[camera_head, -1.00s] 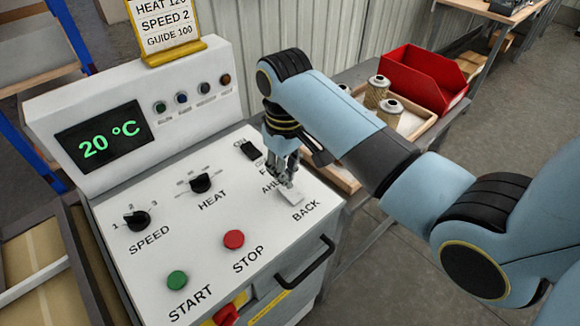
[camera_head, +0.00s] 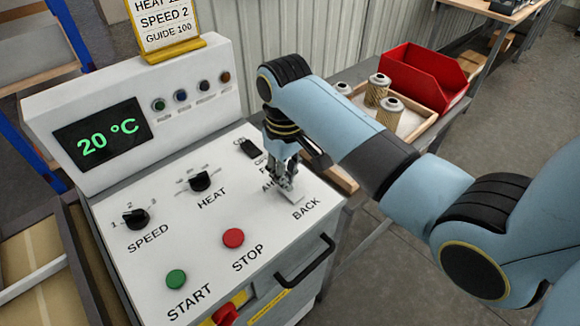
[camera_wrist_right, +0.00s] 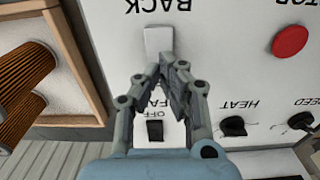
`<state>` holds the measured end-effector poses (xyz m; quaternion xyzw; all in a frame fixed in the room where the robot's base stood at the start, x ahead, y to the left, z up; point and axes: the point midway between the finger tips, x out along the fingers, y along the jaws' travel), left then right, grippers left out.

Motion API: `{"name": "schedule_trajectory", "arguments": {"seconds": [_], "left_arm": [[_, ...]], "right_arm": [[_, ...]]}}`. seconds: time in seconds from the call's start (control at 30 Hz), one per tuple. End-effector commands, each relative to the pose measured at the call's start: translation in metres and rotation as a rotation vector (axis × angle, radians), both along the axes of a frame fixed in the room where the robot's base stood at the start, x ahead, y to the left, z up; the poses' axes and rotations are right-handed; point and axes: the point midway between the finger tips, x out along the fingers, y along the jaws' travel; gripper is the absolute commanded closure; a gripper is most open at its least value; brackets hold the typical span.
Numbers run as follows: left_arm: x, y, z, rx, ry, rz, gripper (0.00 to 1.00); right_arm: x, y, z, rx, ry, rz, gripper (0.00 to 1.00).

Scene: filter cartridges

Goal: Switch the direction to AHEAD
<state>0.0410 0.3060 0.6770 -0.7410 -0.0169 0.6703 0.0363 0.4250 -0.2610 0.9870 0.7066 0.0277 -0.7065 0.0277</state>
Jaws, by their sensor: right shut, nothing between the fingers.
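The direction switch (camera_head: 295,196) is a pale plate on the right of the white control panel, between the AHEAD and BACK labels. The AHEAD label is partly hidden by my right gripper. My right gripper (camera_head: 284,187) is shut and empty, pointing down at the AHEAD side of the switch. In the right wrist view, its closed fingertips (camera_wrist_right: 162,66) overlap the lower end of the pale switch plate (camera_wrist_right: 158,40), below the upside-down BACK label. I cannot tell whether they touch it or which way the switch is tipped. My left gripper is out of view.
Near the gripper is a black ON/OFF switch (camera_head: 250,149). The HEAT knob (camera_head: 200,181), SPEED knob (camera_head: 136,219), red STOP button (camera_head: 233,238) and green START button (camera_head: 176,280) lie left. A wooden tray (camera_head: 430,125) with filter cartridges stands beyond the panel.

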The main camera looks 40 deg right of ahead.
Motion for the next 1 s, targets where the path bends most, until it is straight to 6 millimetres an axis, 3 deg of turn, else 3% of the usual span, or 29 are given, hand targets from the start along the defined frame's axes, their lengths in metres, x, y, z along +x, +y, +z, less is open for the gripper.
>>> {"name": "schedule_trajectory", "arguments": {"seconds": [0.8,1.0], "left_arm": [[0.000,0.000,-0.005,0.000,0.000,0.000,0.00],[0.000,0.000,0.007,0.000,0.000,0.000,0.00]], "right_arm": [[-0.001,0.000,-0.013,0.000,0.001,0.000,1.00],[-0.001,0.000,0.000,0.000,0.001,0.000,1.00]]}}
